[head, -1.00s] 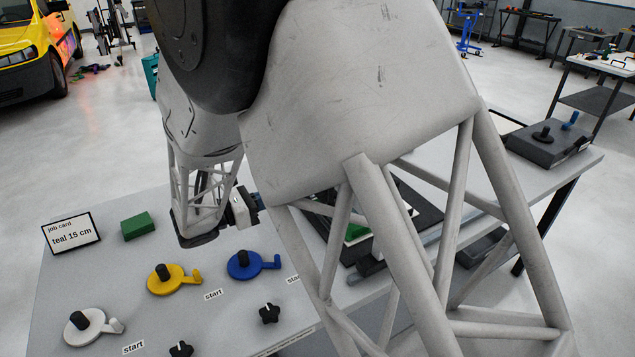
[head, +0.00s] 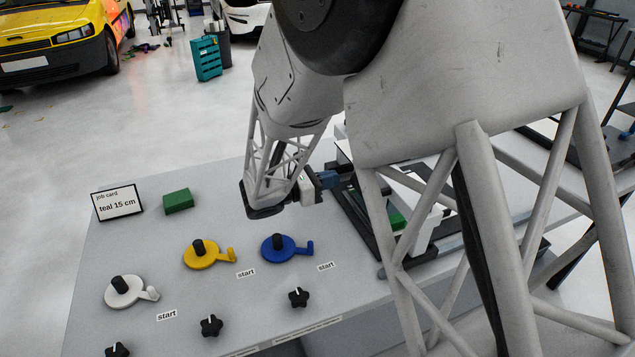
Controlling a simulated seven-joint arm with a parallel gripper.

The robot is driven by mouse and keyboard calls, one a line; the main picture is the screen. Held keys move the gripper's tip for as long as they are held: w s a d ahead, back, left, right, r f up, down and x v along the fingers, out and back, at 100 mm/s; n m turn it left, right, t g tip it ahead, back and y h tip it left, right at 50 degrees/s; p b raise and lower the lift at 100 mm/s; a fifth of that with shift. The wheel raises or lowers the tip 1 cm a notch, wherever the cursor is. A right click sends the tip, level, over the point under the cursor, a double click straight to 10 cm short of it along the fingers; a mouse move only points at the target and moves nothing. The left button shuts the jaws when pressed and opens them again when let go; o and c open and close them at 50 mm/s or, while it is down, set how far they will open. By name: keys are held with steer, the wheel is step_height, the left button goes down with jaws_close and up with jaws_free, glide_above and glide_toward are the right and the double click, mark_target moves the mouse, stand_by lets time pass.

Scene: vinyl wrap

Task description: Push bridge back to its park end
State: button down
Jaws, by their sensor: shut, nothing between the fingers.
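A dark frame with rails (head: 362,222) stands on the bench to the right of the blue crank, around a white surface with a green piece (head: 397,219). My arm hides much of it, and I cannot clearly pick out the bridge or its park end. My gripper (head: 340,176) is shut and empty at the frame's left side. Its tip overlaps the frame in the picture, and I cannot tell whether it touches.
White (head: 124,291), yellow (head: 203,254) and blue (head: 282,248) cranks sit on the bench, with black knobs (head: 211,326) in front. A job card (head: 117,203) reads "teal 15 cm". A green block (head: 178,201) lies beside it.

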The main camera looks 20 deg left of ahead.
steer(key=x, duration=0.7)
steer(key=shift+w+d, duration=0.25)
stand_by(0.3)
steer(key=x, duration=4)
steer(key=shift+d, duration=0.2)
steer(key=shift+w+d, duration=0.15)
steer(key=shift+w, duration=0.1)
steer(key=shift+s, duration=0.1)
steer(key=v, duration=1.4)
steer(key=shift+s+a, duration=0.2)
steer(key=shift+a, duration=0.15)
steer(key=shift+f, duration=0.15)
